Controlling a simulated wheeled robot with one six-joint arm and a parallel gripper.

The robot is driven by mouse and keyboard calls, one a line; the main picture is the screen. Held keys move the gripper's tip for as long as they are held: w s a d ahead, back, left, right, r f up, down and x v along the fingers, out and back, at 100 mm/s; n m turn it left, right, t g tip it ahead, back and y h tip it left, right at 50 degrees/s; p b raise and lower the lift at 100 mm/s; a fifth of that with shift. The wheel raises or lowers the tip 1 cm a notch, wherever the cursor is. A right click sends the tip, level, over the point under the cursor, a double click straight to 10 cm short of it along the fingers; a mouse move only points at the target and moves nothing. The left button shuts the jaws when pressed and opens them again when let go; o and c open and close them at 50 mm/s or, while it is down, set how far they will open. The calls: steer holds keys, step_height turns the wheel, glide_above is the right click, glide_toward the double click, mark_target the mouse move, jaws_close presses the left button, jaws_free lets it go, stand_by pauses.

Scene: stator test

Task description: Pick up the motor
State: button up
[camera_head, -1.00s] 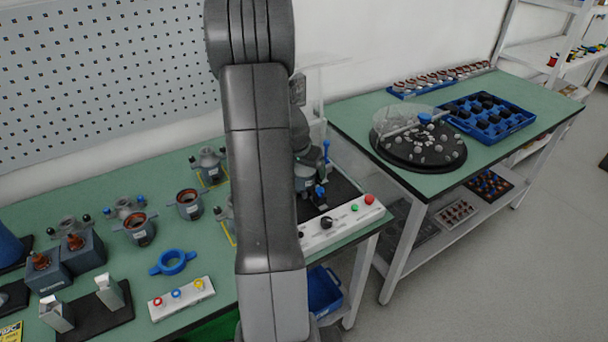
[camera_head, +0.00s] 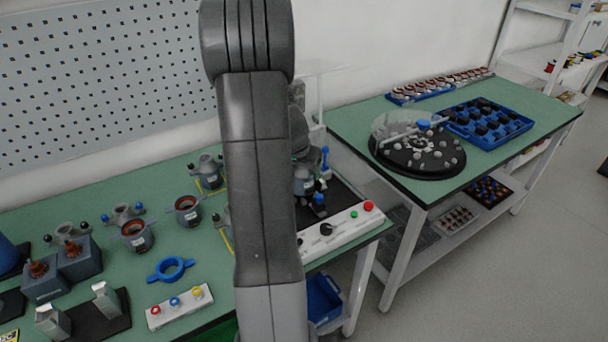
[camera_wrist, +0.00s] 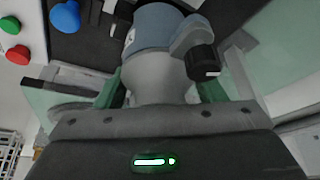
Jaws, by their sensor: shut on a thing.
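The motor (camera_wrist: 155,55) is a blue-grey and grey cylinder in the wrist view, with a side arm ending in a black knob (camera_wrist: 203,62). My gripper (camera_wrist: 160,90) is shut on its grey part, with green-padded fingers on its left and right. In the head view the motor (camera_head: 304,181) shows beside my arm at the black test stand (camera_head: 342,196). I cannot tell whether the motor touches the stand.
A white control panel (camera_head: 342,231) with red and green buttons fronts the stand. Blue-handled clamps (camera_head: 325,160) stand close to the motor. Several other motor parts, a blue ring (camera_head: 171,269) and a button box (camera_head: 180,307) lie on the left of the green bench. A second bench (camera_head: 360,119) stands right.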

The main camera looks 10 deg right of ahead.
steer(key=shift+s+d+f+m+t+y+b, duration=0.15)
steer(key=shift+s+t+y+b, duration=0.15)
steer(key=shift+t+b, duration=0.4)
steer(key=shift+s+d+f+m+t+y+b, duration=0.1)
steer(key=shift+s+f+m+t+y+b, duration=0.2)
steer(key=shift+t+b, duration=0.35)
steer(key=r, duration=0.2)
steer(key=s+r, duration=0.1)
steer(key=r, duration=0.1)
steer(key=s+d+r, duration=0.1)
steer(key=r, duration=0.1)
steer(key=shift+s+r+p, duration=0.15)
steer(key=shift+s+p, duration=0.05)
steer(key=shift+p, duration=0.1)
steer(key=s+d+g, duration=0.1)
steer(key=s+d, duration=0.1)
steer(key=s, duration=0.4)
steer(key=s+d+r+g+h+b, duration=0.1)
steer(key=s+d, duration=0.2)
steer(key=s, duration=0.3)
steer(key=s+d+r+g, duration=0.1)
steer(key=s+d, duration=0.1)
steer(key=s, duration=0.4)
steer(key=shift+s+d+n, duration=0.35)
steer(key=shift+s+n, duration=0.05)
steer(key=shift+n, duration=0.05)
